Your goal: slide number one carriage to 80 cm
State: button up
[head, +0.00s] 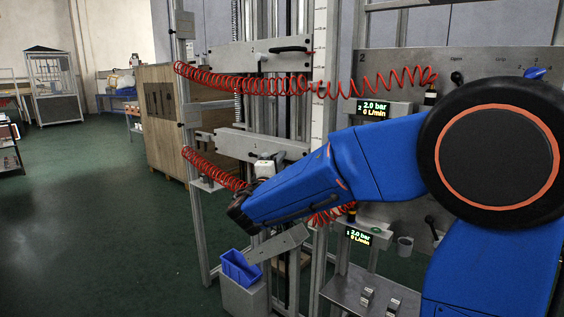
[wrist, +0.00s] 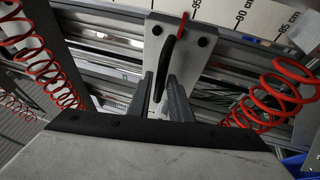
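In the wrist view, a pale carriage plate (wrist: 205,45) carries a curved black handle (wrist: 167,60) and a red pointer (wrist: 183,22). My gripper (wrist: 161,85) is in front of it, with its two grey fingers apart and one on each side of the handle's lower end. I see a gap beside the handle and no clear contact. A scale (wrist: 245,15) marked around 85, 90 and 95 cm runs by the plate; the pointer is near the 95 end. The head view shows an upper plate (head: 235,58) with a black handle and a lower plate (head: 262,145); I cannot read their numbers.
Red coiled hoses (head: 240,84) hang across the frame, also in the wrist view (wrist: 285,90). A blue bin (head: 240,268) stands below on the left. Pressure displays (head: 374,108) and a panel are at the right. The green floor (head: 90,210) at the left is clear.

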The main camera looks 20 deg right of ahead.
jog(key=shift+w+d, duration=0.25)
jog(key=shift+w, duration=0.2)
grip_shut()
